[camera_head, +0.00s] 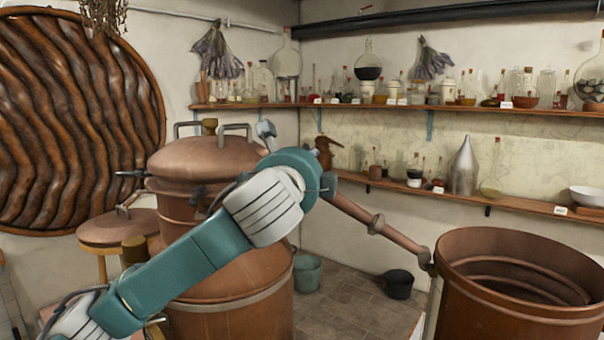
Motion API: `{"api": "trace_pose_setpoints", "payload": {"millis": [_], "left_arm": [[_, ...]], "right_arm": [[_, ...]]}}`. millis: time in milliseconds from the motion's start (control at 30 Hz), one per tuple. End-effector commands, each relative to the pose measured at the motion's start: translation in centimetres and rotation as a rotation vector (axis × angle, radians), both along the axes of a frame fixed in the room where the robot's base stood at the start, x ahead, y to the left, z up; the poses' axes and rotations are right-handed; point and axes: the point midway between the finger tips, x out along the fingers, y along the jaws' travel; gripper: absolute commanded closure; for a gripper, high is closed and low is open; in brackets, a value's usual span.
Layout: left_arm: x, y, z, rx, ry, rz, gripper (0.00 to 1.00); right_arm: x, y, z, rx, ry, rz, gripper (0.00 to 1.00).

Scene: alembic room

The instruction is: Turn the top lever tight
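The copper still (235,275) stands at left centre with its domed lid (215,157) on top. A dark lever-like clamp (131,174) sticks out at the left of the lid's rim. A second dark fitting (198,196) is on the front below the rim. A small grey-blue piece (266,131) shows above the lid's right edge; I cannot tell whether it is a lever or part of my arm. My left arm crosses in front of the still from lower left, hiding its right side. Neither gripper can be made out.
A copper pipe (372,219) slopes from behind my arm down to an open copper vat (519,255) at right. A small copper-topped vessel (118,228) stands at left. Buckets (307,273) sit on the floor behind. Shelves with glassware (450,110) line the wall.

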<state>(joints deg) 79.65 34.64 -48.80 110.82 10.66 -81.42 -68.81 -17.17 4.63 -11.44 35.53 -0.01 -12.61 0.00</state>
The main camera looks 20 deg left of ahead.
Motion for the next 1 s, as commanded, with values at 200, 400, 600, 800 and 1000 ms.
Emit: {"api": "trace_pose_setpoints", "payload": {"millis": [200, 400, 600, 800, 1000], "left_arm": [[0.5, -1.3, -1.2, 0.002, -0.099, 0.175, 1.0], [1.1, -1.9, -1.5, 0.006, -0.19, 0.344, 1.0], [1.8, -2.3, -1.7, 0.01, -0.279, 0.512, 1.0], [2.4, -2.6, -1.5, 0.014, -0.362, 0.661, 1.0], [2.9, -2.7, -1.4, 0.016, -0.415, 0.758, 1.0]], "right_arm": [[0.0, -0.1, -3.4, -0.001, 0.0, 0.0, 0.36], [0.0, -0.1, -5.8, -0.001, 0.001, 0.0, 0.36], [0.0, -0.1, -7.6, -0.001, 0.001, 0.0, 0.36], [0.0, 0.0, -8.2, 0.0, 0.001, 0.0, 0.36], [-0.1, 0.0, -8.1, 0.001, 0.0, 0.0, 0.36]]}}
